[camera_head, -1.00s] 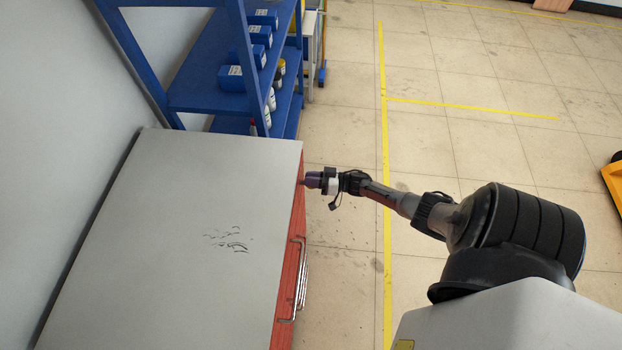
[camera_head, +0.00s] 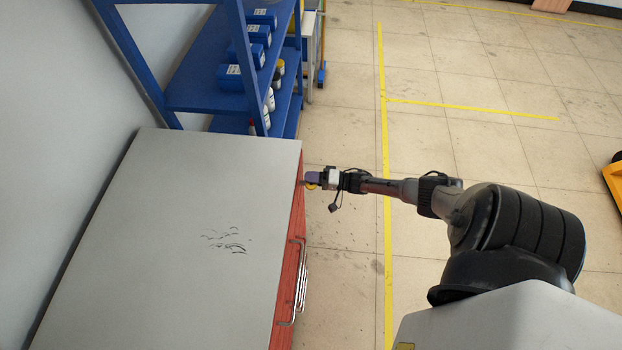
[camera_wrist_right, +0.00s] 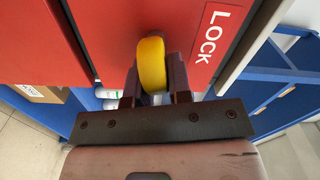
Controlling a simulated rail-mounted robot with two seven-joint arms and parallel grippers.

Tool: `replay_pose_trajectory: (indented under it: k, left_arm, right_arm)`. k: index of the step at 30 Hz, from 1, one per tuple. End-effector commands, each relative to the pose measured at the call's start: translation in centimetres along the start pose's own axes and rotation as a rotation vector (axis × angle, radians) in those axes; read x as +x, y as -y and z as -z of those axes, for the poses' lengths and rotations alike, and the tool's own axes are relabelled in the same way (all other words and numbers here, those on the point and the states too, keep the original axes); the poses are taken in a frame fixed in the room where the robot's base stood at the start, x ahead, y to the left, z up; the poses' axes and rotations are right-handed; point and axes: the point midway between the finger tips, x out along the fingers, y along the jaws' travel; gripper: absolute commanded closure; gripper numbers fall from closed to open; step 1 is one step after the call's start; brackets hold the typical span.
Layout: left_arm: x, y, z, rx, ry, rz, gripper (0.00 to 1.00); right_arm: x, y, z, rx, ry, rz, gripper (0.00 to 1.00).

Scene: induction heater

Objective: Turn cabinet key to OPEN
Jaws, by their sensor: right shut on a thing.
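The red cabinet (camera_head: 288,285) has a grey top (camera_head: 170,230) and stands at the left in the head view. Its red front (camera_wrist_right: 105,35) fills the upper part of the right wrist view, with a white "LOCK" label (camera_wrist_right: 211,33) on it. A yellow key handle (camera_wrist_right: 151,62) sits between the fingers of my right gripper (camera_wrist_right: 153,72), which is shut on it close to the cabinet front. In the head view the right gripper (camera_head: 308,183) is at the cabinet's upper front edge. The lock behind the key is hidden. The left gripper is not in view.
Metal handles (camera_head: 299,280) stick out from the cabinet front. A blue shelf (camera_head: 200,92) with blue boxes (camera_head: 240,76) and bottles stands behind the cabinet. The floor (camera_head: 345,265) to the right is clear, apart from a yellow object (camera_head: 614,182) at the far right edge.

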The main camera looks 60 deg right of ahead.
Motion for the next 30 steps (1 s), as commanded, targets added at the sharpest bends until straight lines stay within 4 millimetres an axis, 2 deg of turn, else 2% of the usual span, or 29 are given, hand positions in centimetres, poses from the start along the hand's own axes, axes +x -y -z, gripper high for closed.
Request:
replay_pose_trajectory:
  k: [13, 30]
  left_arm:
    - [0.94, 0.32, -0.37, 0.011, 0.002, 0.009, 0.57]
    - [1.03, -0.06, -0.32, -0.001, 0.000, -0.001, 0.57]
  right_arm:
    - [-0.01, -0.53, -0.07, 0.227, 0.000, -0.002, 1.00]
    - [0.00, -0.54, -0.07, 0.270, 0.000, -0.001, 1.00]
